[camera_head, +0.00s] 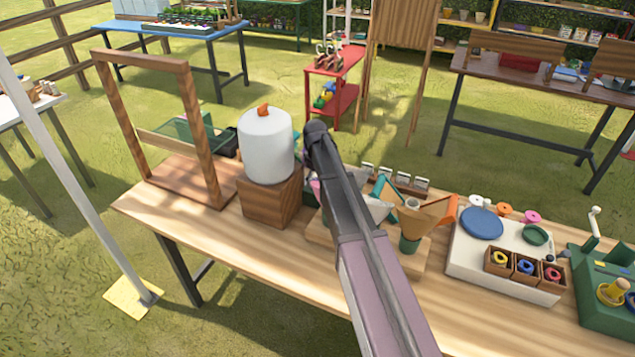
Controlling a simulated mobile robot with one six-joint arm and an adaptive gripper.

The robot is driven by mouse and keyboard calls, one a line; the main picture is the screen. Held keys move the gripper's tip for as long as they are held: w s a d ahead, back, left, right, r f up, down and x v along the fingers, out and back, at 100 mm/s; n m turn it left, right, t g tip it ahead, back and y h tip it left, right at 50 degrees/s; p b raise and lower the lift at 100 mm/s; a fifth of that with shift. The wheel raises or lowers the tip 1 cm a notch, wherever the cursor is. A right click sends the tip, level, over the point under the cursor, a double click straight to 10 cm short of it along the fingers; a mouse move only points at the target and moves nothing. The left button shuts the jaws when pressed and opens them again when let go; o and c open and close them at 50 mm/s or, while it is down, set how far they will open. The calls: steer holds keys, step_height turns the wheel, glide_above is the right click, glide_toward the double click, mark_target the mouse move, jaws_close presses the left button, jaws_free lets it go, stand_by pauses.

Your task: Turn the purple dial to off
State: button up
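I cannot make out a purple dial for certain. A small pinkish-purple patch (315,187) shows between the wooden block and my arm, mostly hidden, and I cannot tell what it is. A white cylinder (266,148) with an orange knob (263,110) on top stands on the wooden block (270,199), left of my arm. My arm crosses the middle of the view and ends in a dark rounded joint beside the cylinder. My gripper cannot be made out, and my arm hides part of the table behind it.
A wooden frame (190,130) stands at the left of the wooden table (215,250). Paper cones (425,215), a white board (480,262) with a blue disc and small ring boxes, and a green crank device (600,290) fill the right. The table's front left is bare.

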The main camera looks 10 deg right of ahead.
jaws_close()
stand_by(0.3)
steer(key=shift+m, duration=0.4)
steer(key=m, duration=0.6)
steer(key=shift+a, duration=0.1)
steer(key=m, duration=0.7)
stand_by(0.3)
